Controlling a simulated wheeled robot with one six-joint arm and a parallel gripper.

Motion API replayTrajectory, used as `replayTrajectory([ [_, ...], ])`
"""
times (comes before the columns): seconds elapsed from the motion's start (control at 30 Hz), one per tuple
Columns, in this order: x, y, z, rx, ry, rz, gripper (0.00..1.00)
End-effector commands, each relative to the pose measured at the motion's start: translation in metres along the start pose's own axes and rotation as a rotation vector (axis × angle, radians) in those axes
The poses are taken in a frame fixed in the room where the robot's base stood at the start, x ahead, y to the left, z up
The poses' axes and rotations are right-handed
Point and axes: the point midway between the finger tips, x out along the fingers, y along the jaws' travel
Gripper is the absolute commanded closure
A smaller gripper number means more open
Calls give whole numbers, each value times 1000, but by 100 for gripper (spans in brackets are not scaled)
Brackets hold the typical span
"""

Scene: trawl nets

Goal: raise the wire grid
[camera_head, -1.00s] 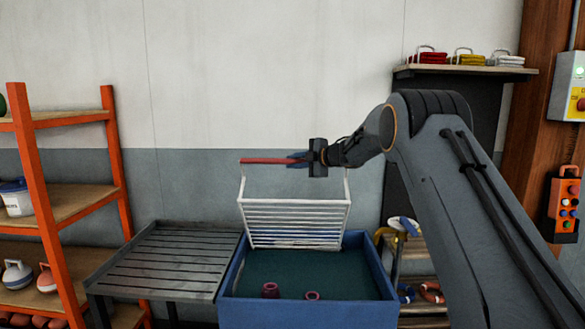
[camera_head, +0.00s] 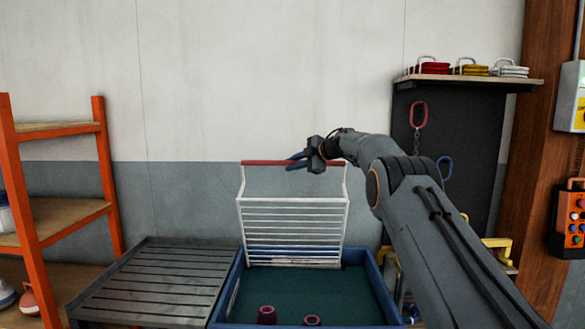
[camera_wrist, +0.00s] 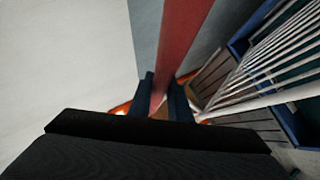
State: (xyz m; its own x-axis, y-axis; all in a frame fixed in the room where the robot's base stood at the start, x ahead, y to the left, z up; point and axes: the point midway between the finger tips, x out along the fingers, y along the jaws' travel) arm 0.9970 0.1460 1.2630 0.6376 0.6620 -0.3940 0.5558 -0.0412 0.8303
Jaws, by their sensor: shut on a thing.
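The white wire grid (camera_head: 293,228) hangs upright by its red handle bar (camera_head: 262,163) above the back of the blue tank (camera_head: 377,291). Its lower edge is near the dark green water; I cannot tell whether it touches. My gripper (camera_head: 297,161) is shut on the red bar, right of its middle. In the wrist view the red bar (camera_wrist: 181,40) runs between the two dark fingers (camera_wrist: 162,98), and the grid's white wires (camera_wrist: 270,65) show to the right.
Two dark red ring-shaped pieces (camera_head: 267,314) are at the front of the tank. A grey slatted table (camera_head: 155,281) adjoins the tank's left side. An orange shelf rack (camera_head: 108,180) stands at the left. A wooden shelf (camera_head: 470,83) is on the right.

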Motion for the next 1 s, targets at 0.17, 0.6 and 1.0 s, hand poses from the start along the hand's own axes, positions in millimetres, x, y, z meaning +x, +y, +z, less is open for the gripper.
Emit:
replayTrajectory([
  [0.17,1,2,2,9,-1,-8,100],
  [0.6,0,4,3,15,-2,-13,100],
  [1.0,1,3,3,14,-1,-13,65],
])
